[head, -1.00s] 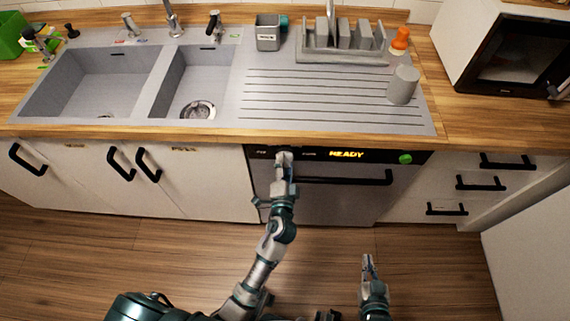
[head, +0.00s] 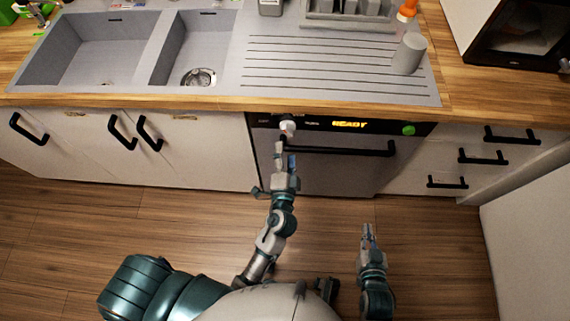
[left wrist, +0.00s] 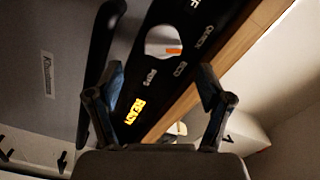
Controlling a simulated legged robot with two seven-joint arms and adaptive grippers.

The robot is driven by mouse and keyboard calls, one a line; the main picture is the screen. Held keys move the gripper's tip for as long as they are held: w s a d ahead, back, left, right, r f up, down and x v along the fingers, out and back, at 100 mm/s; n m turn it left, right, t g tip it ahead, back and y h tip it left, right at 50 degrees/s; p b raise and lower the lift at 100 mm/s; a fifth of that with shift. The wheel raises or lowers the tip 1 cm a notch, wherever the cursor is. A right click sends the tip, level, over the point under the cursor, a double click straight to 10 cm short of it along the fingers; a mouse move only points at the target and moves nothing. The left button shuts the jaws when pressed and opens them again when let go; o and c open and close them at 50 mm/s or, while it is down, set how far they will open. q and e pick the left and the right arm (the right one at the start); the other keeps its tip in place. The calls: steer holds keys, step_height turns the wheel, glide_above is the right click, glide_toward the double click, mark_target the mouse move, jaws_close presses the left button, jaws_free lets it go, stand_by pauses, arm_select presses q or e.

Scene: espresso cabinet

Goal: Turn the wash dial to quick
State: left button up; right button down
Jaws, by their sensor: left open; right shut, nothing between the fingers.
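The white wash dial (head: 287,127) is on the black control panel of the dishwasher (head: 330,172), left of the lit READY display (head: 349,124). In the left wrist view the dial (left wrist: 163,41) shows an orange mark on its side towards the printed words QUICK (left wrist: 203,37) and ECO (left wrist: 180,70); I cannot tell exactly which it points at. My left gripper (head: 281,153) is open and empty, just below and in front of the dial, apart from it. Its two fingers (left wrist: 160,92) frame the panel in the wrist view. My right gripper (head: 368,230) is shut and empty, low over the floor.
The dishwasher's black handle bar (head: 345,150) runs below the panel, close to my left gripper. A green round button (head: 408,130) is at the panel's right end. The wooden counter edge (head: 200,102) overhangs above. Drawers (head: 455,158) stand to the right.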

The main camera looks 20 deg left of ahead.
arm_select(q)
steer(key=v, duration=0.5)
steer(key=shift+f, duration=0.1)
stand_by(0.3)
